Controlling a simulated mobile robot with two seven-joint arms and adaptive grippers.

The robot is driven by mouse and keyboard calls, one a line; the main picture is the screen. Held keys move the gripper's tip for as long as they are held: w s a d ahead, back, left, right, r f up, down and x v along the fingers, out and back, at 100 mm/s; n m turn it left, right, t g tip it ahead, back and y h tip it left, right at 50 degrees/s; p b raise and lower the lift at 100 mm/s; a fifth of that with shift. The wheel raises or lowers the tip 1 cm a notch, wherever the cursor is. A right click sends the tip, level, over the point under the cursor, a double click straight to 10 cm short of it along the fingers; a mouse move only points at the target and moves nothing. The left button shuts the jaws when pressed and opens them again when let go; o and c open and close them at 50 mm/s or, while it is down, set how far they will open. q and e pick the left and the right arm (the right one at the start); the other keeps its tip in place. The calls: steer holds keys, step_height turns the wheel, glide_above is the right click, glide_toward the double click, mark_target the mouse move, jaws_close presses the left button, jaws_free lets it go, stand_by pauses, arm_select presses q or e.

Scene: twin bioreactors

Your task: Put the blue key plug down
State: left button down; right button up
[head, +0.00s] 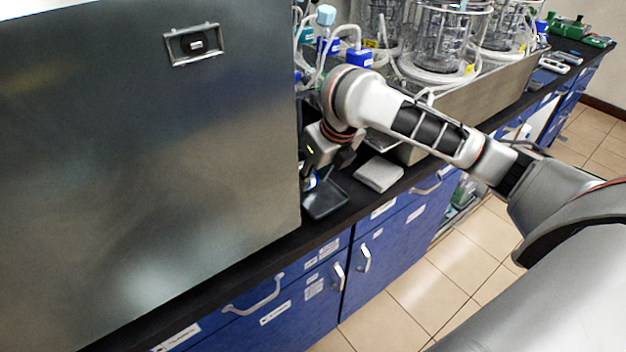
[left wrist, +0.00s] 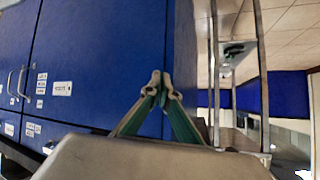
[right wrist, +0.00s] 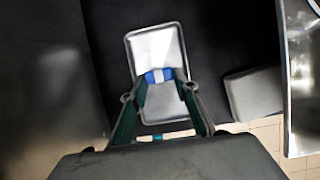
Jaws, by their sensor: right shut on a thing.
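The blue key plug (right wrist: 153,76), blue with a white band, is between the fingertips of my right gripper (right wrist: 160,88) in the right wrist view. It is over a small grey tray (right wrist: 155,42) with a raised rim; I cannot tell whether it touches the tray. In the head view my right gripper (head: 325,165) points down above the dark tray (head: 328,203), and a bit of blue and white shows at the plug (head: 311,182). My left gripper (left wrist: 161,88) is shut and empty in the left wrist view, its fingertips together, and it is outside the head view.
A large steel cabinet (head: 150,170) stands close on the left of the tray. A pale grey pad (head: 379,175) lies to the right on the black bench. Glass bioreactors (head: 440,40) with tubing stand behind in a steel-walled tray.

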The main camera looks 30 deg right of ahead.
steer(key=shift+f, duration=0.5)
steer(key=shift+r, duration=0.2)
arm_select(q)
steer(key=shift+w+a+r, duration=0.1)
steer(key=shift+w+r, duration=0.3)
steer(key=shift+w, duration=0.05)
arm_select(e)
steer(key=shift+f, duration=0.15)
steer(key=o, duration=1.1)
steer(key=shift+f, duration=0.1)
arm_select(q)
steer(key=shift+s+f, duration=0.1)
steer(key=shift+f, duration=0.05)
